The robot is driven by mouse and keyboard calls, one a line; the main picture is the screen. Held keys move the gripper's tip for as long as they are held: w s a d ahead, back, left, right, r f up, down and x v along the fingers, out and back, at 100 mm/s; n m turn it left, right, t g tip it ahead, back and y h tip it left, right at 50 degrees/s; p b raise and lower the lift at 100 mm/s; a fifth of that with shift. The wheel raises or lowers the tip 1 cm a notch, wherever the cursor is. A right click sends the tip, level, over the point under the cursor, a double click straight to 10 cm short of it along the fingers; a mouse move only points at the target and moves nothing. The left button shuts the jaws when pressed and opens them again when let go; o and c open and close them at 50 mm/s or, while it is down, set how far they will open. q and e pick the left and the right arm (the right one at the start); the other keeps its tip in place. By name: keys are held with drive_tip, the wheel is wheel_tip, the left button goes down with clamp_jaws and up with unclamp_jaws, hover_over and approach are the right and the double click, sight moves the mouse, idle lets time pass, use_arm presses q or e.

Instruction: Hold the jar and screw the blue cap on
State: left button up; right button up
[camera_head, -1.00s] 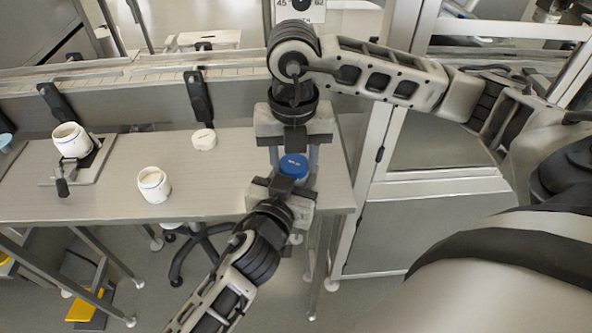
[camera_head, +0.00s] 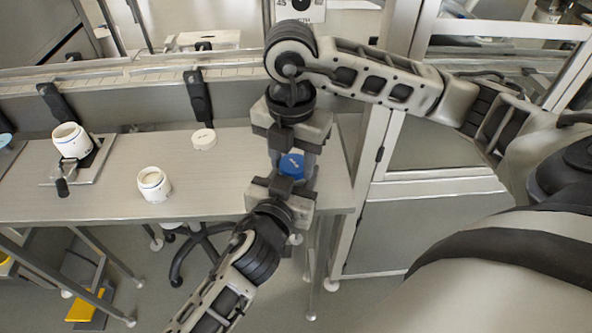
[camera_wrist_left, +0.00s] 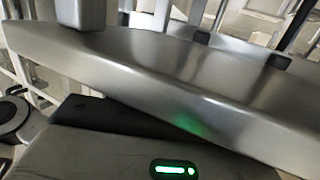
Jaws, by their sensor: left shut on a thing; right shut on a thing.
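The blue cap (camera_head: 292,164) shows in the head view above the right end of the table. My right gripper (camera_head: 291,154) reaches to it from the far side, its fingers closed on either side of it. My left gripper (camera_head: 284,184) comes in from the near side, just below the cap, and is shut. The jar it grips is hidden behind the fingers and under the cap, so how far the cap sits on it cannot be told. The left wrist view shows a grey finger (camera_wrist_left: 82,12) at its top left, but neither jar nor cap.
A white open jar (camera_head: 153,185) stands on the table (camera_head: 110,205). Another white jar (camera_head: 70,140) sits in a metal fixture (camera_head: 92,172) at the left. A white round lid (camera_head: 204,139) lies near the back.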

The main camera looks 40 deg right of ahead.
use_arm(q)
drive_tip(key=shift+s+f, duration=0.1)
drive_tip(key=shift+f, duration=0.05)
use_arm(e)
drive_tip(key=m, duration=0.4)
drive_tip(key=shift+w+a, duration=0.15)
drive_tip(key=shift+w+m, duration=0.1)
drive_tip(key=shift+m, duration=0.8)
drive_tip(key=shift+m, duration=0.9)
drive_tip(key=shift+w+m, duration=0.1)
drive_tip(key=shift+m, duration=0.6)
clamp_jaws()
drive_tip(key=m, duration=0.2)
drive_tip(key=shift+w+m, duration=0.1)
drive_tip(key=shift+m, duration=0.2)
use_arm(q)
drive_tip(key=shift+d, duration=0.1)
use_arm(e)
drive_tip(key=o, duration=1.3)
unclamp_jaws()
